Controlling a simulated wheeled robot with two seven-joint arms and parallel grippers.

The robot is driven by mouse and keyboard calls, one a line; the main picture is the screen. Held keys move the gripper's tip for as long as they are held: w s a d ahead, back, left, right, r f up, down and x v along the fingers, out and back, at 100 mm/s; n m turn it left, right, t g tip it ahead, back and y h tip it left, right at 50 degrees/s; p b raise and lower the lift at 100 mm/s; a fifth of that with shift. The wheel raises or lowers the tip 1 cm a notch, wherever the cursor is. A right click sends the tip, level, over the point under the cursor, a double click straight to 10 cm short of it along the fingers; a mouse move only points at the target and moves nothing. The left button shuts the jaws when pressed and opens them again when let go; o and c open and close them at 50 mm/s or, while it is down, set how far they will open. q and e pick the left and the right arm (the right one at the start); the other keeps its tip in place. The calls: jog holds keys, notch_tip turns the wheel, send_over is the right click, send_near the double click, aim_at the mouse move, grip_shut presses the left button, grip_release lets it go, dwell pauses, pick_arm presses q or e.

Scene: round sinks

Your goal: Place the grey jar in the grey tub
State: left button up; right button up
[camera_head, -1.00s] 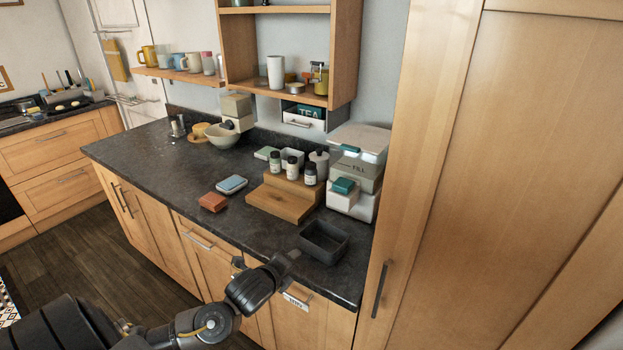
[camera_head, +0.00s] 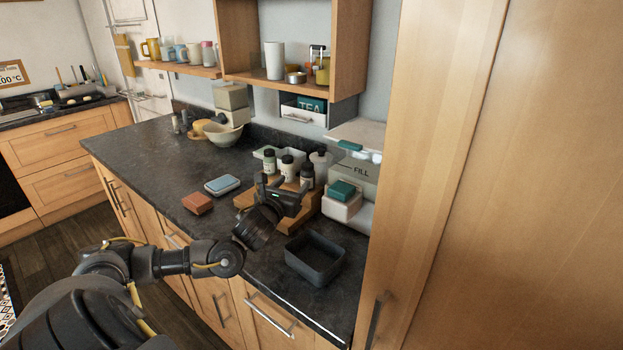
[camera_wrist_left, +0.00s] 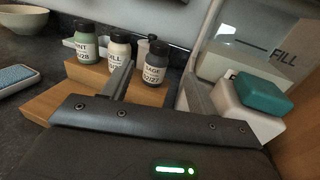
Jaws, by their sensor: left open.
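The grey jar (camera_wrist_left: 155,62), with a black lid and a SAGE label, stands upright on the wooden stand at the right end of a row of jars. In the head view the grey jar (camera_head: 307,174) is just beyond my left gripper (camera_head: 283,188). My left gripper is open and empty; in the wrist view its fingers (camera_wrist_left: 159,70) point towards the grey jar, one appearing on each side of it. I cannot tell whether they touch it. The dark grey tub (camera_head: 315,262) sits empty on the counter, nearer the front edge and right of the gripper. My right gripper is not in view.
A MINT jar (camera_wrist_left: 85,42) and a cream jar (camera_wrist_left: 118,46) stand left of the grey jar. White boxes with a teal block (camera_head: 342,190) stand close on the right. A blue-topped dish (camera_head: 222,185) and a reddish block (camera_head: 197,203) lie left. The counter's left part is mostly clear.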

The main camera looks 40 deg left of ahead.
aim_at(305, 170)
pick_arm(q)
jog(key=p+x, duration=0.1)
jog(key=x, duration=0.4)
jog(key=shift+w, duration=0.1)
jog(key=shift+a+r+p, duration=0.1)
jog(key=shift+r+p, duration=0.05)
jog(key=shift+p, duration=0.3)
jog(key=p+x, duration=0.2)
jog(key=x, duration=0.3)
jog(key=shift+f, duration=0.25)
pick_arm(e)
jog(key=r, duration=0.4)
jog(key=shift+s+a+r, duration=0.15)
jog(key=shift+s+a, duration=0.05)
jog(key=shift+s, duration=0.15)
pick_arm(q)
jog(key=shift+c, duration=0.3)
jog(key=c, duration=1.1)
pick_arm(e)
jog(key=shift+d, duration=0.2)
